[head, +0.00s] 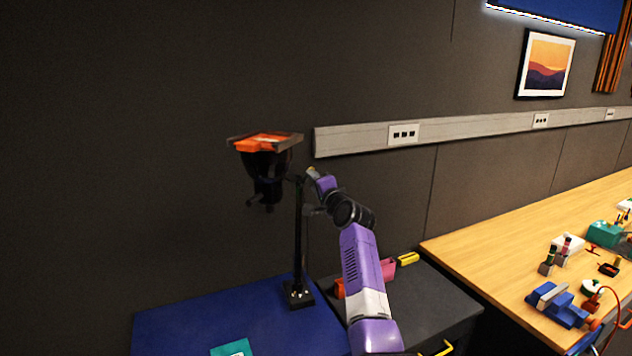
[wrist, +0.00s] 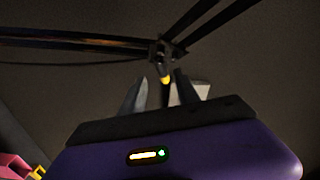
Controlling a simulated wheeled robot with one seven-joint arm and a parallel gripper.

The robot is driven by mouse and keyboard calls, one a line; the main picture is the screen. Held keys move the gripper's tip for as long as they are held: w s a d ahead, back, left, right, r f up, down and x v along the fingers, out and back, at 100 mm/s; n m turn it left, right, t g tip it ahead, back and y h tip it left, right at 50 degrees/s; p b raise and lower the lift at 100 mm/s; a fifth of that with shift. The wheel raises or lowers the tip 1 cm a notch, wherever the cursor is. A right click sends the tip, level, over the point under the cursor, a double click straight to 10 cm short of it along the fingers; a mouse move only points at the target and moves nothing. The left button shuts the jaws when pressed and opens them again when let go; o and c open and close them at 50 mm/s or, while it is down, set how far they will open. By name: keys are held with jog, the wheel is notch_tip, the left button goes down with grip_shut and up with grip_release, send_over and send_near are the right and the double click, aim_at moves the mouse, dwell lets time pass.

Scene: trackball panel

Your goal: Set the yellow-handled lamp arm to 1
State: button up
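The lamp stands on a black post (head: 298,235) with a square base. Its dark head with an orange top (head: 264,145) hangs left of the post top. In the wrist view dark arm bars (wrist: 80,42) meet at a joint, with a small yellow handle tip (wrist: 166,79) below it. My gripper (wrist: 164,90) has its two fingers apart, and the yellow tip appears between or just beyond them; contact cannot be told. In the head view my gripper (head: 316,178) is beside the post top, small and partly hidden by my purple arm. No scale marks are legible.
The post stands on a blue cabinet top (head: 225,315) with a teal item (head: 231,347) at its front. A dark cabinet (head: 430,295) bears pink and yellow items. A wooden bench (head: 470,245) with several tools is at right. A grey socket rail (head: 460,127) runs along the wall.

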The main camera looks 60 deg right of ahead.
jog(key=shift+s+a, duration=0.25)
jog(key=shift+s, duration=0.15)
dwell(0.3)
jog(key=b+v, duration=0.1)
jog(key=v, duration=0.6)
jog(key=shift+s+a+b, duration=0.25)
jog(key=shift+s+b, duration=0.1)
